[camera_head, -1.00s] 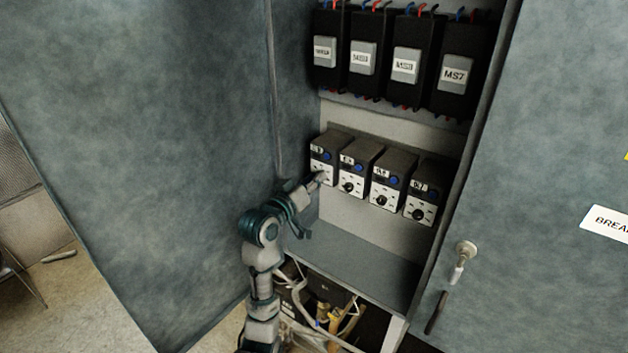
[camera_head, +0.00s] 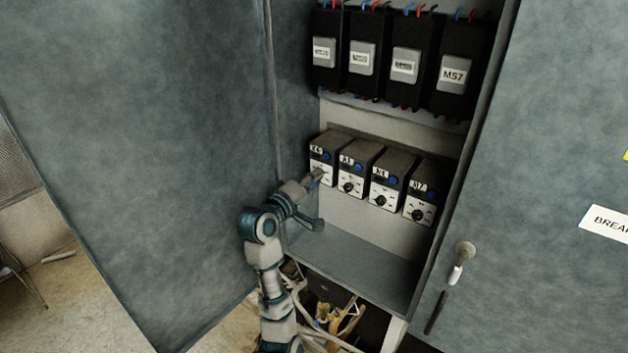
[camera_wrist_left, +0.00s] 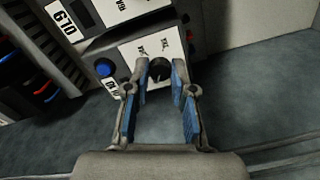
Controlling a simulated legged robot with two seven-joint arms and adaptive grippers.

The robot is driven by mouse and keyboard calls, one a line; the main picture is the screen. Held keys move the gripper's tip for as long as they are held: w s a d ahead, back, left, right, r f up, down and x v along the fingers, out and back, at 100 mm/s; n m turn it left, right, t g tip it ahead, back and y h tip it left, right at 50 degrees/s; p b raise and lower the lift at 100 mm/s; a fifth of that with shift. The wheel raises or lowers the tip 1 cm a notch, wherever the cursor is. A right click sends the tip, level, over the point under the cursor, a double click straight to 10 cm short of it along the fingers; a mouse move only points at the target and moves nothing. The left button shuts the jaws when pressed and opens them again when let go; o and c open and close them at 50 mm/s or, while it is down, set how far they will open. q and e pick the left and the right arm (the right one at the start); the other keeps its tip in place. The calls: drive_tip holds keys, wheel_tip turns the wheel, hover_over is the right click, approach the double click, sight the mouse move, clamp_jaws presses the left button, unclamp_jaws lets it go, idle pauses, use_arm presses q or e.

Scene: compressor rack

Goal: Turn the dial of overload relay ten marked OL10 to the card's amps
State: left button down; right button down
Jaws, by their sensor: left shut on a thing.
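My left gripper (camera_head: 318,174) reaches the front of the leftmost relay (camera_head: 324,152) in the lower row. In the left wrist view, my left gripper (camera_wrist_left: 158,68) has its blue-padded fingers on either side of a black dial (camera_wrist_left: 158,74), shut on it. The dial sits on a white relay face (camera_wrist_left: 142,48) with a blue button (camera_wrist_left: 104,67) beside it. This relay's label is partly hidden behind a finger and hard to read. The neighbouring relay's label (camera_wrist_left: 66,20) is upside down and seems to read OL9. My right gripper is not in view.
Other relays (camera_head: 359,165) stand close to the right in the same row. Black starters (camera_head: 408,62) hang above. The open cabinet door (camera_head: 150,130) is on the left. The shelf (camera_head: 355,267) below the relays is bare.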

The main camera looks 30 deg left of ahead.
use_arm(q)
drive_tip(key=shift+f, duration=0.2)
idle(0.3)
drive_tip(key=c, duration=1)
unclamp_jaws()
drive_tip(key=shift+w, duration=0.1)
drive_tip(key=shift+c, duration=0.2)
drive_tip(key=shift+o, duration=0.3)
drive_tip(key=shift+w, duration=0.1)
drive_tip(key=s+a, duration=0.1)
drive_tip(key=s, duration=1)
drive_tip(key=shift+s, duration=0.4)
drive_tip(key=shift+r, duration=0.1)
